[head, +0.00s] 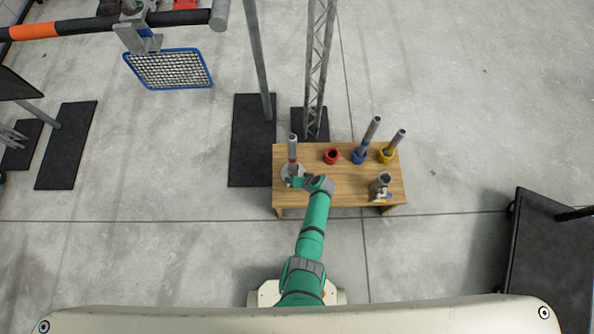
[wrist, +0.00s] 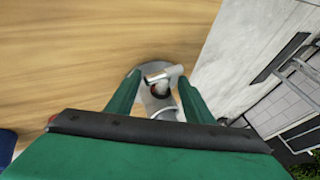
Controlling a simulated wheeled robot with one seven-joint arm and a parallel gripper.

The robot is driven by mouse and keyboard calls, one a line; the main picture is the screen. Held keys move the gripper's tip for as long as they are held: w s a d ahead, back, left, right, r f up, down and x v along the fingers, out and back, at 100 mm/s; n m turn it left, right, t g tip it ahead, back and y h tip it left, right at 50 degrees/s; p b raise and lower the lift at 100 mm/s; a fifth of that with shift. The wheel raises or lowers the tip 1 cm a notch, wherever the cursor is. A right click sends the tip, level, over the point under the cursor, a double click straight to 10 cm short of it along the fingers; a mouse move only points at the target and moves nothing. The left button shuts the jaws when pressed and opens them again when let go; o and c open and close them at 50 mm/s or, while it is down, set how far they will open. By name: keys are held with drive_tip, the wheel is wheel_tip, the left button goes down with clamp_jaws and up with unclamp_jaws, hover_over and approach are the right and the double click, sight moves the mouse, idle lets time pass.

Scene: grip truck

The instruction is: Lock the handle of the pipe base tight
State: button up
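The pipe base (head: 287,173) is a grey round flange at the left end of the wooden table. A grey pipe with a red band (head: 292,147) rises by it in the head view. In the wrist view the round base (wrist: 134,84) shows partly, with a light metal handle (wrist: 163,73) across it and a reddish spot beneath. My gripper (wrist: 159,77) has its two green fingers apart, one on each side of the handle and base. I cannot tell whether either finger touches the handle. In the head view my gripper (head: 300,183) is beside the base and hides part of it.
The wooden table (head: 345,187) also holds a red ring socket (head: 331,156), a blue socket with a pipe (head: 359,157), a yellow socket with a pipe (head: 386,155) and a grey valve-like fitting (head: 381,183). A lattice post (head: 316,65) stands behind.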

drive_tip(key=shift+w+d+r, duration=0.1)
drive_tip(key=shift+d, duration=0.05)
drive_tip(key=shift+d+r, duration=0.15)
drive_tip(key=v, duration=1)
drive_tip(key=shift+s+r, duration=0.1)
drive_tip(key=shift+s, duration=0.15)
idle(0.4)
